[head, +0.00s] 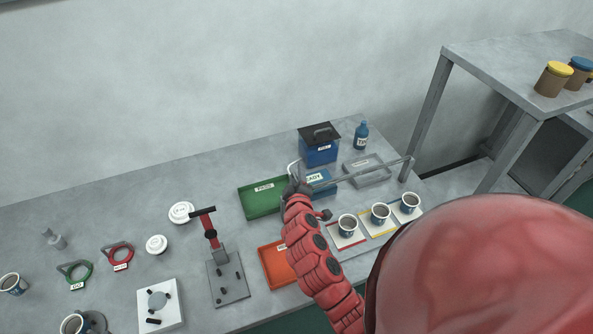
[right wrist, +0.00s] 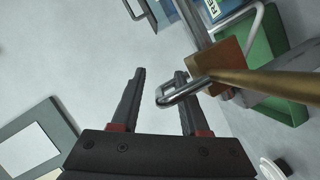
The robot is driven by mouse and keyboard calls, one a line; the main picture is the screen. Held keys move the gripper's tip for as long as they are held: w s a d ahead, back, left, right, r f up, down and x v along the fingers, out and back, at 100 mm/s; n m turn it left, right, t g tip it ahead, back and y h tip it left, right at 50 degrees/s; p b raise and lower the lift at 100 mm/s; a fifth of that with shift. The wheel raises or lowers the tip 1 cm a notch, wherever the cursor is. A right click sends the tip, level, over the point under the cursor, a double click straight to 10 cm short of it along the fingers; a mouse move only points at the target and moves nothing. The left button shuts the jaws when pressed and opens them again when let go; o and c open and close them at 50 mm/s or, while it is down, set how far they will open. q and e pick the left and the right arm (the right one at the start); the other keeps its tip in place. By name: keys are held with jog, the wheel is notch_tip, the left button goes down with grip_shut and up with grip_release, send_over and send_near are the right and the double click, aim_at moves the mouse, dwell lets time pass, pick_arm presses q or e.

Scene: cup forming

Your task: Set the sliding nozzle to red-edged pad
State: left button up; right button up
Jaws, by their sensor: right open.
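The rail (head: 365,172) of the sliding nozzle runs above the back of the bench in the head view. My right gripper (head: 297,187) is at the rail's left end and hides most of the nozzle there. In the right wrist view the nozzle shows as a brown block (right wrist: 228,62) with a brass tube (right wrist: 275,84) and a metal loop handle (right wrist: 186,92). My right gripper (right wrist: 158,80) is open; the loop's end lies between its fingers, close to the right one. My left gripper is not in view.
A green tray (head: 257,205), an orange tray (head: 276,270) and a grey tray (head: 367,174) lie nearby. A lever press (head: 227,280) stands left.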

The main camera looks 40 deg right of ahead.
jog(key=shift+w+d+f, duration=0.1)
jog(key=shift+w+d, duration=0.1)
jog(key=shift+w, duration=0.2)
grip_shut()
dwell(1.3)
